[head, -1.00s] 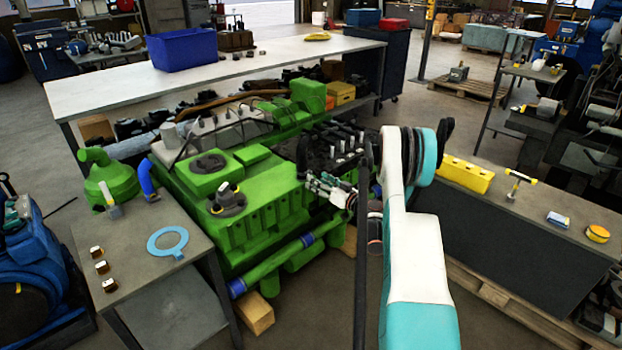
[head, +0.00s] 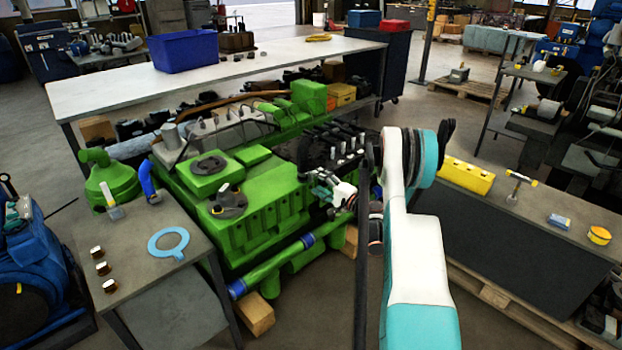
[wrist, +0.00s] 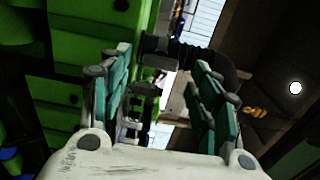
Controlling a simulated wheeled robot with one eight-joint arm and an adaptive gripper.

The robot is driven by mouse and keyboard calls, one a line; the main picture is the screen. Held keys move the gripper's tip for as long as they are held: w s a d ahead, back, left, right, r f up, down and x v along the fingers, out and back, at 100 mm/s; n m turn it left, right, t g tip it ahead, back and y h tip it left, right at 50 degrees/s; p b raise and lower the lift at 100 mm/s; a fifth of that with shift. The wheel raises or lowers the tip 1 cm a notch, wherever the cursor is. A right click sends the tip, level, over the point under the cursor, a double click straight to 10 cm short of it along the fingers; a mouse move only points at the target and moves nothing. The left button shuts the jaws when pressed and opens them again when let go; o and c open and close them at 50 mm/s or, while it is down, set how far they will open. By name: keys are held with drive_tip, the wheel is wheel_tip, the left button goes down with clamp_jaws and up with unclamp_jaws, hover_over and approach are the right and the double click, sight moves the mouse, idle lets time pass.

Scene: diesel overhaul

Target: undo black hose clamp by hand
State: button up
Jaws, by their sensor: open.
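My gripper (head: 318,187) is at the near right side of the green engine (head: 265,195), below a row of metal studs. In the wrist view my gripper (wrist: 163,68) is open, with its teal fingers well apart. A dark, bent hose (wrist: 215,62) lies beyond the fingertips and runs behind the right finger. Small grey and black fittings (wrist: 150,88) show between the fingers, beside the green engine wall. I cannot tell which of these is the black hose clamp. In the head view my arm and gripper hide that area. Nothing is visibly held.
A dark bench at the right holds a yellow block (head: 467,176). A long bench with a blue bin (head: 183,51) is behind the engine.

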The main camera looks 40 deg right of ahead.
sight(312, 178)
drive_tip(key=m, duration=0.8)
drive_tip(key=shift+m, duration=0.4)
drive_tip(key=m, duration=0.8)
drive_tip(key=shift+m, duration=0.6)
drive_tip(key=shift+w+a, duration=0.2)
drive_tip(key=shift+w, duration=2.3)
